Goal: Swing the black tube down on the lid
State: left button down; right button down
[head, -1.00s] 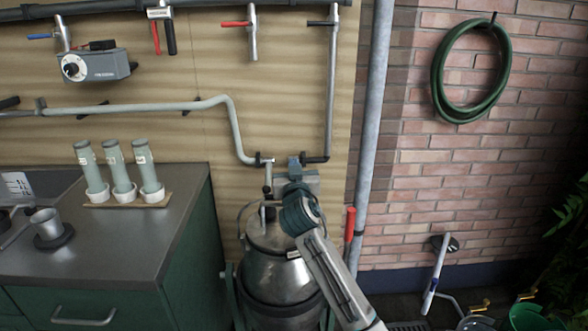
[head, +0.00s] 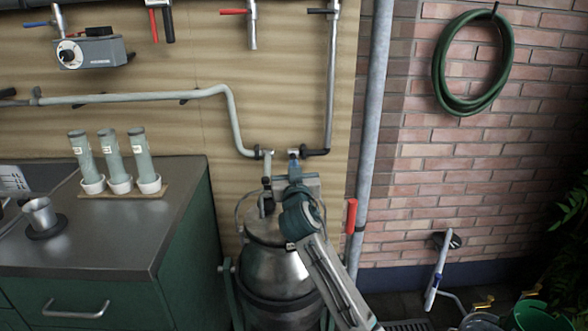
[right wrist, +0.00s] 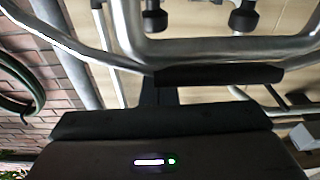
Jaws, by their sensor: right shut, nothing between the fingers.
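The steel churn (head: 275,270) stands on the floor against the wooden panel, with its lid (head: 258,226) on top. A short upright tube (head: 267,187), dark in its middle, rises at the lid's back, just left of my gripper. I cannot tell clearly whether it is the black tube. My right gripper (head: 294,165) is over the back right of the lid, shut and empty; my wrist hides the lid's right side. In the right wrist view, a bent metal bar with a black sleeve (right wrist: 220,75) lies just beyond the dark gripper body. My left gripper is not in view.
A grey pipe (head: 140,98) and a right pipe (head: 331,90) end just above the churn. A red lever (head: 351,216) sits close right of my arm. The green cabinet (head: 190,240) stands left. A green hose (head: 440,70) hangs on the brick wall.

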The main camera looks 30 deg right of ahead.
dwell(0.3)
jog(key=s+a+r, duration=0.2)
jog(key=s+a, duration=0.2)
jog(key=s, duration=0.3)
jog(key=s+a+r, duration=0.3)
jog(key=s+a, duration=0.1)
jog(key=s, duration=0.2)
jog(key=shift+s+a, duration=0.2)
jog(key=shift+s, duration=0.15)
